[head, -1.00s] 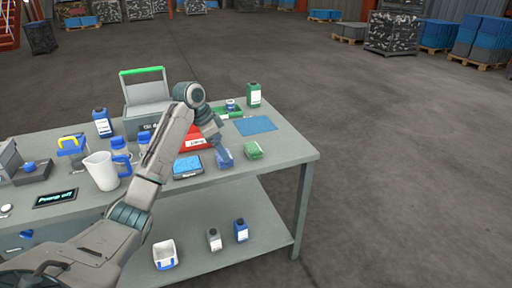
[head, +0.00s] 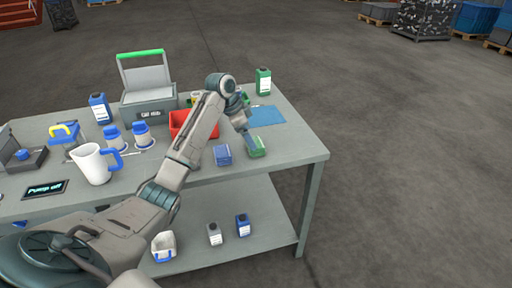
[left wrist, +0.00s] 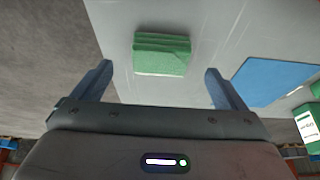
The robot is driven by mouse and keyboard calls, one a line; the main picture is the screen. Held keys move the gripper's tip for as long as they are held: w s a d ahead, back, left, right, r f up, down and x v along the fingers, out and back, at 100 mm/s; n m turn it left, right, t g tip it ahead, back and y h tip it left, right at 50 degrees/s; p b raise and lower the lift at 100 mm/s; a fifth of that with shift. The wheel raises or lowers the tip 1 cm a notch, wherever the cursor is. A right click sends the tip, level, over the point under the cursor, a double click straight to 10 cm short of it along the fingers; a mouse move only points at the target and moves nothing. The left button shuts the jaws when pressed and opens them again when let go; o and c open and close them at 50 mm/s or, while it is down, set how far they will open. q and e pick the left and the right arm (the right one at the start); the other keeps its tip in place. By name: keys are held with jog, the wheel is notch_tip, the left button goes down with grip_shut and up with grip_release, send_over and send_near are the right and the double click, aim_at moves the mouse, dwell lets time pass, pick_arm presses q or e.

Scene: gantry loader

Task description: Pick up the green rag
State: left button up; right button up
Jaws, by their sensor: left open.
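The green rag (head: 257,147) is a small folded stack lying on the grey table near its right front part. It also shows in the left wrist view (left wrist: 161,55), between and beyond the fingertips. My left gripper (head: 252,138) is over the rag and partly hides it in the head view. In the left wrist view the two fingers (left wrist: 157,80) are spread wide with nothing between them. My right gripper is in neither view.
A folded blue rag (head: 223,155) lies just left of the green one. A flat blue mat (head: 268,115) and a green bottle (head: 263,82) are behind. A red bin (head: 183,122) and white jug (head: 93,165) stand to the left. The table's right corner is clear.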

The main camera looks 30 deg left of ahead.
pick_arm(q)
jog(key=x, duration=0.4)
jog(key=shift+w+d, duration=0.2)
jog(key=shift+w+f, duration=0.15)
jog(key=shift+f, duration=0.2)
jog(key=c, duration=1)
jog(key=shift+r, duration=0.1)
jog(key=shift+c, duration=0.2)
jog(key=shift+r, duration=0.5)
notch_tip(320, 180, up, 2)
jog(key=shift+r, duration=0.1)
jog(key=s+a, duration=0.2)
jog(key=s, duration=0.2)
jog(key=s+a+r, duration=0.1)
jog(key=s+a, duration=0.1)
jog(key=s, duration=0.2)
jog(key=s+a, duration=0.2)
jog(key=s, duration=0.3)
jog(key=shift+a+r+b, duration=0.15)
jog(key=shift+r+b, duration=0.1)
jog(key=shift+b, duration=0.1)
jog(key=shift+s+a+r, duration=0.1)
jog(key=shift+s+a, duration=0.15)
jog(key=shift+s, duration=0.5)
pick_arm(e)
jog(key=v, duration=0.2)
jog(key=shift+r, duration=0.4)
